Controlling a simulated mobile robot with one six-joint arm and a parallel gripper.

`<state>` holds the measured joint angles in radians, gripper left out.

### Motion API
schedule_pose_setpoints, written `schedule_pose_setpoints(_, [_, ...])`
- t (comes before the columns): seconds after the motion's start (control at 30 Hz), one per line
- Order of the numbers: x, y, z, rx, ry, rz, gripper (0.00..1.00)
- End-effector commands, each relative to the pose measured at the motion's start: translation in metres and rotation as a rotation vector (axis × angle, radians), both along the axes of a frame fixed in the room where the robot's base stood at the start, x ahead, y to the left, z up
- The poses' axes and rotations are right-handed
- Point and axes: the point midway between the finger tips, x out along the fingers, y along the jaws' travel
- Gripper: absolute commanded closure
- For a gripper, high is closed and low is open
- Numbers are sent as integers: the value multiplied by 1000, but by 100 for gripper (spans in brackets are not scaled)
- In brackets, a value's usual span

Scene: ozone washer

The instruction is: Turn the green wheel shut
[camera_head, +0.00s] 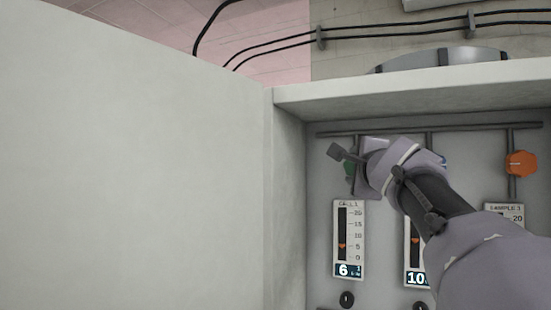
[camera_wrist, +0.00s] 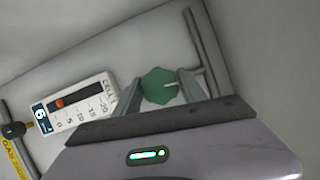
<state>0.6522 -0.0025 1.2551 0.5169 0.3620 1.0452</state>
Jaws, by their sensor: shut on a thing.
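The green wheel (camera_wrist: 158,86) sits on the panel between my gripper's two fingers in the wrist view. It has a pale pointer mark on its face. My gripper (camera_wrist: 158,88) is shut on it, one finger on each side. In the head view only a sliver of the green wheel (camera_head: 349,168) shows, the rest hidden behind my gripper (camera_head: 352,160). The gauge labelled CELL 1 (camera_head: 349,240) is below the wheel, with its orange marker near 5 and a display reading 6. This gauge also shows in the wrist view (camera_wrist: 77,106).
An orange wheel (camera_head: 521,164) is to the right on the same panel. A second gauge (camera_head: 413,255), reading 10, is partly hidden by my arm. A pale wall (camera_head: 140,170) stands close on the left, and a ledge (camera_head: 420,85) overhangs the panel. A pipe (camera_head: 480,128) runs above the wheels.

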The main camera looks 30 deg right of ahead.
Motion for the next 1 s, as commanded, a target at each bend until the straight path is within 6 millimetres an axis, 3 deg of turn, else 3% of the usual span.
schedule_pose_setpoints(1.0, [0, 0, 4, -626, 732, 1, 92])
